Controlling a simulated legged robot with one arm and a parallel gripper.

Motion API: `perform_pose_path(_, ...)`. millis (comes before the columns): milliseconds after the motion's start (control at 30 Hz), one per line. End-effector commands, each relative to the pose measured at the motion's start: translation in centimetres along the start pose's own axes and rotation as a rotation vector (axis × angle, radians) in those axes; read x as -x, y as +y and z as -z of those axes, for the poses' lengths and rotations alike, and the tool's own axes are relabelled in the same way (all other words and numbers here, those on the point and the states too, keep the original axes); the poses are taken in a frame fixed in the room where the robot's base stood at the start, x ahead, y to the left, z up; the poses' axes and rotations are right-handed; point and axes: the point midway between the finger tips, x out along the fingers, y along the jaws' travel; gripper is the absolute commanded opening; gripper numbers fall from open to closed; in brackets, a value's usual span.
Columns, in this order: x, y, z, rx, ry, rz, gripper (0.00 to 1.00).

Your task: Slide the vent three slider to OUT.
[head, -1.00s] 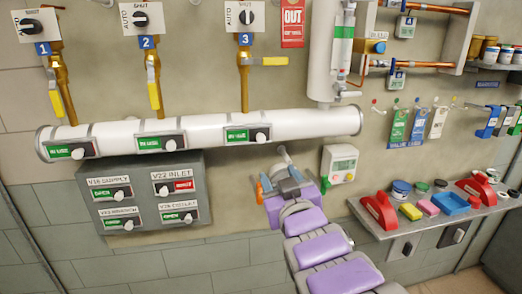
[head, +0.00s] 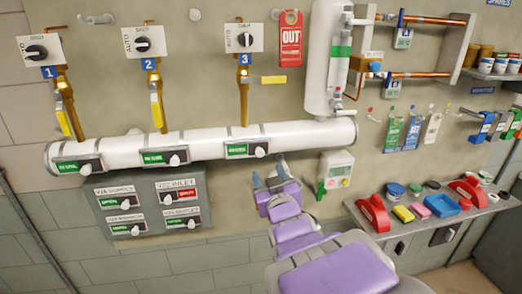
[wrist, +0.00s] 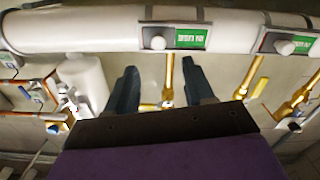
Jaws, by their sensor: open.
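The vent three slider (head: 248,150) sits on the white pipe below the blue number 3. Its pale round knob (head: 260,150) is at the right end, and a green label shows to the knob's left. In the wrist view, which is upside down, the slider shows above the fingers with its knob (wrist: 158,42) left of the green label. My gripper (head: 269,177) is open and empty, just below the pipe and apart from the slider. In the wrist view its two dark fingers (wrist: 158,80) stand wide apart, with the knob above the gap between them.
Two similar sliders (head: 165,157) (head: 78,165) sit farther left on the pipe (head: 205,140). A grey panel (head: 151,207) with several sliders hangs below. A red OUT tag (head: 290,38) hangs right of valve 3. A white control box (head: 336,170) is close right of my gripper.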

Motion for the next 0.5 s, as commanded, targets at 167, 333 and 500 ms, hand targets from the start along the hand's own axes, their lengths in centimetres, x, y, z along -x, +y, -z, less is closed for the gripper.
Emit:
perform_pose_path(167,-1.1,0.1,0.3,-0.001,-0.006,0.0,0.53)
perform_pose_path(333,-1.8,0.1,0.4,-0.003,-0.004,0.0,0.53)
perform_pose_path(500,-2.5,0.1,0.3,-0.003,-0.006,-0.001,0.53)
